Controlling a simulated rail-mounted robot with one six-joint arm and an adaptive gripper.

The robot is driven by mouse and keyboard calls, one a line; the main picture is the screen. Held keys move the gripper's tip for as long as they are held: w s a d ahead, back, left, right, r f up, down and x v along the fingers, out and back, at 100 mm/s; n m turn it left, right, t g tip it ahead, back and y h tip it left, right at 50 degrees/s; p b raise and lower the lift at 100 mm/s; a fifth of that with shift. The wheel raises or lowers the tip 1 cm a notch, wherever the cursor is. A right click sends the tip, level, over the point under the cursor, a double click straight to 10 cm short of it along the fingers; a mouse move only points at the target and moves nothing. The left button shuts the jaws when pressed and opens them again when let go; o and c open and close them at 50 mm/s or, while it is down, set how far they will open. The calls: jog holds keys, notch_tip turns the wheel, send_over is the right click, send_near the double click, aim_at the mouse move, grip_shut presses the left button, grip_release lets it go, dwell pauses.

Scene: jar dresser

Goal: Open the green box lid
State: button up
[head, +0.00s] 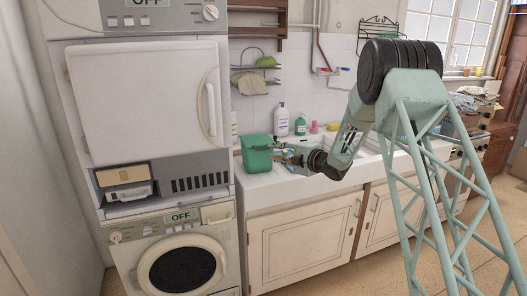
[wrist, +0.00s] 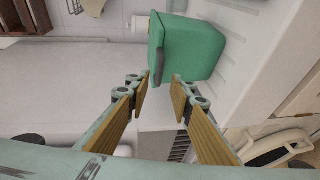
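The green box (head: 256,158) stands on the white counter beside the tall stacked machines. Its lid looks closed in the head view. In the wrist view the green box (wrist: 195,50) appears turned, with the lid edge and a dark handle-like part (wrist: 158,66) on its left side. My gripper (head: 275,152) is just right of the box in the head view. In the wrist view my gripper (wrist: 163,82) has its two fingers apart, with nothing between them. The fingertips are close to the box's lid edge; I cannot tell whether they touch it.
A white stacked machine (head: 150,100) with a door stands close left of the box. A white bottle (head: 282,120) and a green bottle (head: 300,126) stand behind on the counter. A wire rack (head: 257,70) with dishes hangs above.

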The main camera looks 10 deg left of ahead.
aim_at(264, 149)
jog(key=shift+b+x, duration=0.4)
jog(key=shift+x, duration=3.6)
jog(key=shift+c, duration=0.9)
grip_shut()
